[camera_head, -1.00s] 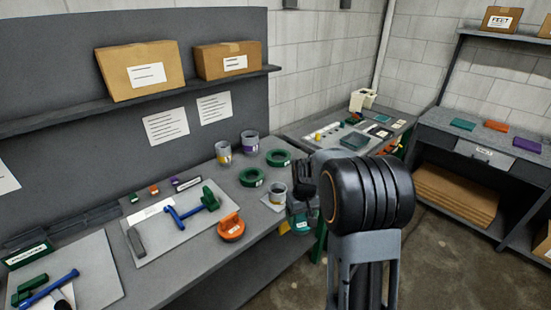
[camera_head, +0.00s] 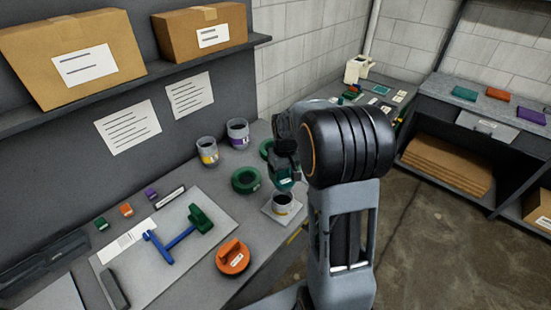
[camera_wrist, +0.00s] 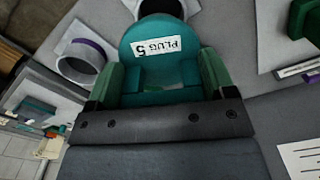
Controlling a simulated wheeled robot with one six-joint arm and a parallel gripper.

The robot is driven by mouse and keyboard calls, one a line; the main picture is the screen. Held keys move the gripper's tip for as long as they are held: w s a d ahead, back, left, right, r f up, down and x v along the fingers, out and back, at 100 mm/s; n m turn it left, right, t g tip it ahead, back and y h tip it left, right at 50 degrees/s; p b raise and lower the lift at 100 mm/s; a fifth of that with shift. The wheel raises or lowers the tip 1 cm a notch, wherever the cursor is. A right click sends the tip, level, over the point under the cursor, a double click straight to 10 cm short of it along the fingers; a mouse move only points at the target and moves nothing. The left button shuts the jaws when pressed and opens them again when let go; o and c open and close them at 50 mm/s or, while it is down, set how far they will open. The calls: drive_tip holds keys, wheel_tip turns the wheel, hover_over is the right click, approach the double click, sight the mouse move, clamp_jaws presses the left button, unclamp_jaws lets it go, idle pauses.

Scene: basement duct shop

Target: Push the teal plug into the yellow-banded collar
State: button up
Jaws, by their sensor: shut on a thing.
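The teal plug (camera_wrist: 160,48), labelled PLUG 5, sits between the fingers of my gripper (camera_wrist: 160,78), which is shut on it. In the head view the plug (camera_head: 284,184) hangs just above and behind a grey open-topped collar (camera_head: 282,203) on a small pale plate. That collar has a small yellowish patch low on its side. In the wrist view a dark-mouthed grey collar (camera_wrist: 166,8) is partly hidden behind the plug. I cannot tell whether they touch.
A board (camera_head: 215,270) with blue and green parts lies left. Boxes sit on the shelf above. The floor at right is open.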

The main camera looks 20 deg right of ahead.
sight(283, 178)
drive_tip(key=shift+w+f, duration=0.25)
drive_tip(key=shift+w, duration=0.15)
drive_tip(key=shift+s+f+b, duration=0.1)
drive_tip(key=shift+f+b, duration=0.7)
drive_tip(key=shift+b, duration=0.05)
drive_tip(key=shift+f+b, duration=1.2)
drive_tip(key=shift+f, duration=0.5)
drive_tip(key=shift+f, duration=0.35)
drive_tip(key=shift+f+b, duration=1.6)
drive_tip(key=shift+f, duration=0.2)
drive_tip(key=o, duration=1)
